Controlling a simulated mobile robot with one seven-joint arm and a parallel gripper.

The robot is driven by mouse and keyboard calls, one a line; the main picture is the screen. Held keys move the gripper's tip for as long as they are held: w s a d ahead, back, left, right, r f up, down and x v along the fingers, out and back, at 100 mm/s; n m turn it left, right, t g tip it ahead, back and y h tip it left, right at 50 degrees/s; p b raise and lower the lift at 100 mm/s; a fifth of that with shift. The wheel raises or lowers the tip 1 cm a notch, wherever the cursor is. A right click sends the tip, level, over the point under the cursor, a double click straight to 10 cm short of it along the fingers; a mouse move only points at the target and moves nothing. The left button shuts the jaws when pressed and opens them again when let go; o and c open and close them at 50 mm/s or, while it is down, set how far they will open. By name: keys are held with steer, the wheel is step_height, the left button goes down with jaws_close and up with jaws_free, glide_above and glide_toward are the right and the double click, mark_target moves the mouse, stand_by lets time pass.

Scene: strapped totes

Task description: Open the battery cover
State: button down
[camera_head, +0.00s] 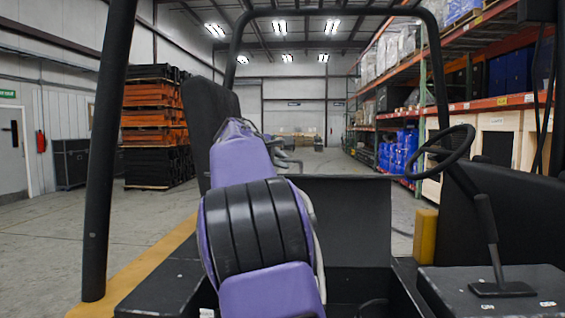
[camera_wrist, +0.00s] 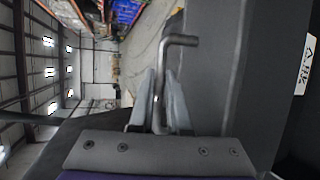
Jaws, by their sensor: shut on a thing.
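My gripper (camera_wrist: 163,85) is shut on a bent grey metal handle (camera_wrist: 180,40), whose rod runs between the two fingers and turns sideways at its far end. In the head view my gripper (camera_head: 288,164) shows small beyond my purple arm, which hides part of the view below and left of it. A dark grey panel (camera_head: 345,215), probably the battery cover, lies just below and right of my gripper. It also fills the right of the wrist view (camera_wrist: 215,65), beside the handle.
The vehicle has black posts (camera_head: 105,150), a steering wheel (camera_head: 440,152), a lever (camera_head: 489,240) at right and a dark seat back (camera_head: 208,120) behind my arm. Racks (camera_head: 470,60) and stacked orange totes (camera_head: 152,130) stand farther off.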

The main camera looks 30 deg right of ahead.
steer(key=c, duration=1.2)
jaws_free()
steer(key=shift+o, duration=0.2)
steer(key=b+v, duration=0.2)
steer(key=v, duration=1.5)
steer(key=shift+s+a, duration=0.15)
steer(key=shift+s, duration=0.05)
